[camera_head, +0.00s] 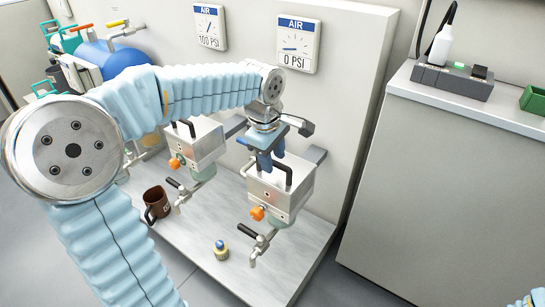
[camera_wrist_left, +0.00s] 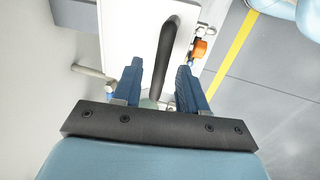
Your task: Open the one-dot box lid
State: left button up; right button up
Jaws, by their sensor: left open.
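Two pale boxes with black lid handles stand on the wall fixture, a left box (camera_head: 200,143) and a right box (camera_head: 290,207). Both lids look shut. Small reddish marks show on their fronts, but I cannot surely tell which box has one dot. My left gripper (camera_head: 270,160) is over the right box, pointing down at its black handle (camera_head: 288,176). In the left wrist view my left gripper (camera_wrist_left: 160,88) is open, with its blue fingers on either side of the black handle (camera_wrist_left: 168,45). Whether they touch it is unclear. My right gripper is not in view.
Orange knobs (camera_head: 257,213) and lever valves (camera_head: 259,246) sit below the boxes. A brown mug (camera_head: 155,203) and a small yellow-blue part (camera_head: 220,251) stand on the grey platform (camera_head: 300,250). Two AIR gauges (camera_head: 298,45) hang above. A grey cabinet (camera_head: 440,170) stands right.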

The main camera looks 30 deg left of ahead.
pick_arm(q)
grip_shut()
dwell(0.4)
